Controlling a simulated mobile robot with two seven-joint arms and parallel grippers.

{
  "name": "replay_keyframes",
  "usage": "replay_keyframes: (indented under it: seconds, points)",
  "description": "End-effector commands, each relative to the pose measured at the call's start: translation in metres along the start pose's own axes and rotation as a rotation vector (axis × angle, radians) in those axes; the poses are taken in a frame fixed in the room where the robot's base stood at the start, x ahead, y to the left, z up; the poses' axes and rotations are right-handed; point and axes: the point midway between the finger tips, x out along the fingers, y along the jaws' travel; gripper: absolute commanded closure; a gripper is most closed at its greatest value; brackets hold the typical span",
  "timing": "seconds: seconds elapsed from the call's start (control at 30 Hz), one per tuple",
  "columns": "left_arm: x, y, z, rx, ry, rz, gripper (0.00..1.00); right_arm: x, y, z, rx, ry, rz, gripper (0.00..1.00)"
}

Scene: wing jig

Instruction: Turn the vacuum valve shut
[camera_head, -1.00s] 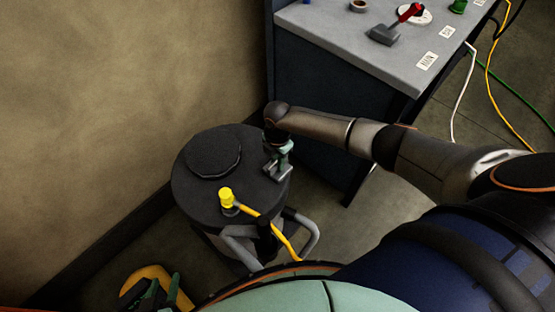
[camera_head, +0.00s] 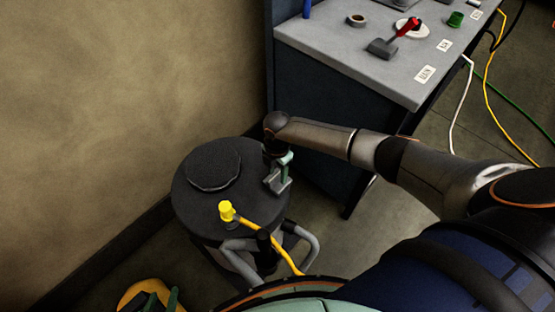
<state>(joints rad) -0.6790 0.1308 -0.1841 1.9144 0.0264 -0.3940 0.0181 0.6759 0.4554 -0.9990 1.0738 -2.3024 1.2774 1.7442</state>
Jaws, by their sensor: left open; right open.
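A yellow knob (camera_head: 227,211) stands on the front of a round black drum (camera_head: 208,208), with a yellow hose (camera_head: 285,255) running from beside it. On the grey bench, a red lever (camera_head: 409,27) sits by a grey block (camera_head: 382,48) and a white disc. I cannot tell from the picture which of these is the vacuum valve. My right gripper (camera_head: 278,186) points down at the drum's right edge, open and empty, right of and behind the knob.
The bench (camera_head: 340,50) stands behind and right of the drum, with white labels, a green cylinder (camera_head: 456,19) and a brown ring (camera_head: 356,20). Grey handles (camera_head: 308,240) stick out at the drum's front. White, yellow and green cables hang at right. A wall fills the left.

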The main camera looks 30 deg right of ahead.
Motion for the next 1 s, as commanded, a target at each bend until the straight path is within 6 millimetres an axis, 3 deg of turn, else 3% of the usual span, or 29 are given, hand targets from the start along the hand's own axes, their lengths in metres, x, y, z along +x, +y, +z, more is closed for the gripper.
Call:
replay_keyframes:
  seconds: [0.3, 0.5, 0.7, 1.0]
  points:
    - [-0.006, 0.0, -0.007, 0.0, 0.0, 0.0, 0.5, -0.069, 0.001, 0.002, -0.001, -0.003, 0.006, 0.51]
    - [-0.005, 0.0, -0.006, 0.0, 0.0, 0.0, 0.5, -0.101, 0.001, 0.001, 0.002, -0.002, 0.004, 0.51]
    - [-0.005, 0.0, -0.006, 0.0, 0.0, 0.0, 0.5, -0.114, 0.0, 0.001, 0.002, -0.001, 0.002, 0.51]
    - [-0.005, 0.0, -0.006, 0.0, 0.0, 0.0, 0.5, -0.114, 0.0, 0.001, 0.002, -0.001, 0.002, 0.51]
